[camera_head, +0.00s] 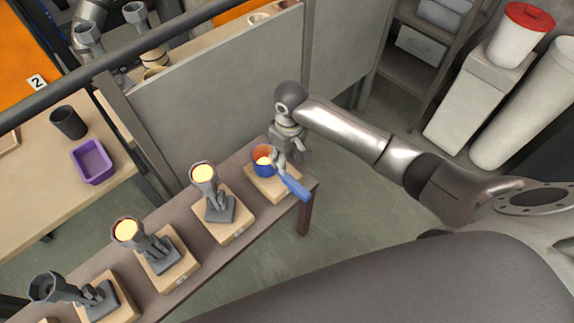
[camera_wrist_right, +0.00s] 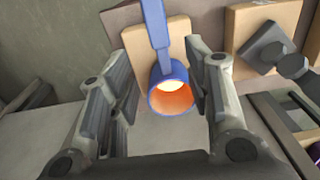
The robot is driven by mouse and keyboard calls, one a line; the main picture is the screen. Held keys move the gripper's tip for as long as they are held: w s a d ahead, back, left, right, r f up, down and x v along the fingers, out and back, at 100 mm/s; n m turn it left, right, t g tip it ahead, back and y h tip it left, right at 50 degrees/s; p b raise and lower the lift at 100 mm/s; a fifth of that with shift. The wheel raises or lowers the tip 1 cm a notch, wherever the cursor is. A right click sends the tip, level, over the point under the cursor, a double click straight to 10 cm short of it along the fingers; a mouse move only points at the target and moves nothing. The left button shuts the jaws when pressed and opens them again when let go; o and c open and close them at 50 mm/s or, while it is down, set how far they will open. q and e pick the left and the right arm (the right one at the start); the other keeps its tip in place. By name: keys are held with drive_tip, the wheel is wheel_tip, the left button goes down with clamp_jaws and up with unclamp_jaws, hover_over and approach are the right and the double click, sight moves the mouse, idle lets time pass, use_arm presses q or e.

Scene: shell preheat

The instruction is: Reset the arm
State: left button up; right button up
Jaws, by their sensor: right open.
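My right arm comes in from the right in the head view, and its gripper (camera_head: 279,157) is at the blue-handled cup at the bench's right end. In the right wrist view the gripper (camera_wrist_right: 160,120) is open, with a finger on each side of the cup. The cup (camera_wrist_right: 171,96) is blue outside with a glowing orange inside, and its blue handle (camera_head: 296,187) points to the lower right. It stands on a wooden block (camera_head: 262,186). I cannot tell whether the fingers touch the cup. My left gripper is not in view.
Several grey cups on wooden blocks line the brown bench (camera_head: 190,283); two glow, including one near the middle (camera_head: 203,174). A grey panel (camera_head: 225,90) stands behind the bench. A purple bin (camera_head: 92,162) and black cup (camera_head: 68,122) are on the left table.

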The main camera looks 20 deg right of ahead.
drive_tip(key=shift+r, duration=0.55)
drive_tip(key=s+a+f+t+y, duration=0.25)
drive_tip(key=s+a, duration=0.35)
drive_tip(key=s, duration=0.6)
drive_tip(key=s+d+r+m+h, duration=0.2)
drive_tip(key=s+d+r+h, duration=0.15)
drive_tip(key=s+d, duration=0.55)
wheel_tip(320, 180, down, 25)
drive_tip(key=s+a, duration=0.2)
drive_tip(key=s, duration=0.1)
drive_tip(key=s+d+f+g, duration=0.1)
drive_tip(key=s+d+f, duration=0.2)
drive_tip(key=s+f, duration=1.3)
drive_tip(key=shift+s+f+g+y, duration=0.3)
drive_tip(key=shift+f+g, duration=0.05)
drive_tip(key=shift+f, duration=0.15)
